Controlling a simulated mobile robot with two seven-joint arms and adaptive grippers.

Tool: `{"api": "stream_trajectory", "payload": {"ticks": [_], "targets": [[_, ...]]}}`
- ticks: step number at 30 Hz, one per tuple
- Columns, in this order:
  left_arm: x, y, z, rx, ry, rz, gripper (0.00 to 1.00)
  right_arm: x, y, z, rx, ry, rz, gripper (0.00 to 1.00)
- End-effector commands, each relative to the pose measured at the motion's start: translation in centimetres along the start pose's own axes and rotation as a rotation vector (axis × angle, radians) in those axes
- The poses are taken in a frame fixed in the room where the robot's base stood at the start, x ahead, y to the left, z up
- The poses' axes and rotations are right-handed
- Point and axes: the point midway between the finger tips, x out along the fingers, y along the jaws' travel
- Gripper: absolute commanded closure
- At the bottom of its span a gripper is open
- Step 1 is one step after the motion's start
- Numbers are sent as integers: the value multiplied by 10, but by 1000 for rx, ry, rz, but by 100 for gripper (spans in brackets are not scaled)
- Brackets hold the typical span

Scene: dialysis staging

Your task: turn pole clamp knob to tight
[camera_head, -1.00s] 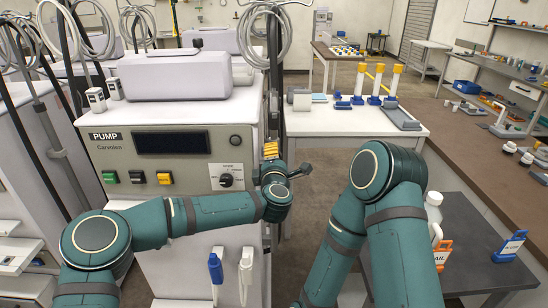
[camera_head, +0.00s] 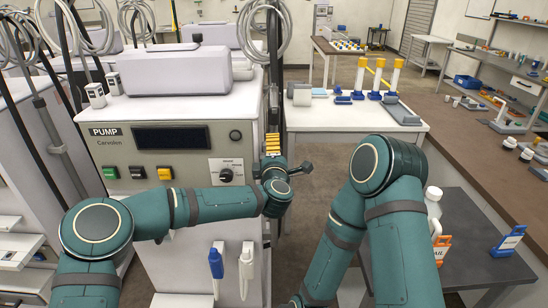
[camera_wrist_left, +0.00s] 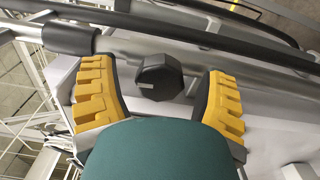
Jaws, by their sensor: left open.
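The pole clamp knob (camera_wrist_left: 158,78) is a dark, faceted knob with a pale mark on its face, seen in the left wrist view. My left gripper (camera_wrist_left: 160,70) is open, with one yellow-padded finger on each side of the knob and visible gaps between the pads and it. In the head view my left gripper (camera_head: 272,143) is at the right side of the pump cabinet, by the dark pole (camera_head: 273,45); the knob is hidden there. My right arm is at the right of the head view, but its gripper is not in view.
The pump cabinet (camera_head: 190,225) stands left of the gripper, with a black dial (camera_head: 226,175) on its front. A white table (camera_head: 310,121) is behind. A dark side table (camera_head: 470,235) with a white bottle (camera_head: 433,203) is at right. Grey floor shows between them.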

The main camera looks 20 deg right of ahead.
Motion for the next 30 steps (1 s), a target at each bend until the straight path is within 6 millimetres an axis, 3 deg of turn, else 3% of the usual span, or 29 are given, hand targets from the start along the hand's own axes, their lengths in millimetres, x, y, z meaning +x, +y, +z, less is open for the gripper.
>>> {"api": "stream_trajectory", "payload": {"ticks": [5, 19, 24, 30], "targets": [[-16, 0, 0, 1, -2, 0, 26, 0, 0, 0, 0, 0, 0, 53], [-100, 0, 0, 2, -1, 0, 26, 0, 0, 0, 0, 0, 0, 53], [-115, 1, 0, 1, 1, 1, 26, 0, 0, 0, 0, 0, 0, 53], [-119, 0, 0, 0, 1, 0, 26, 0, 0, 0, 0, 0, 0, 53]]}}
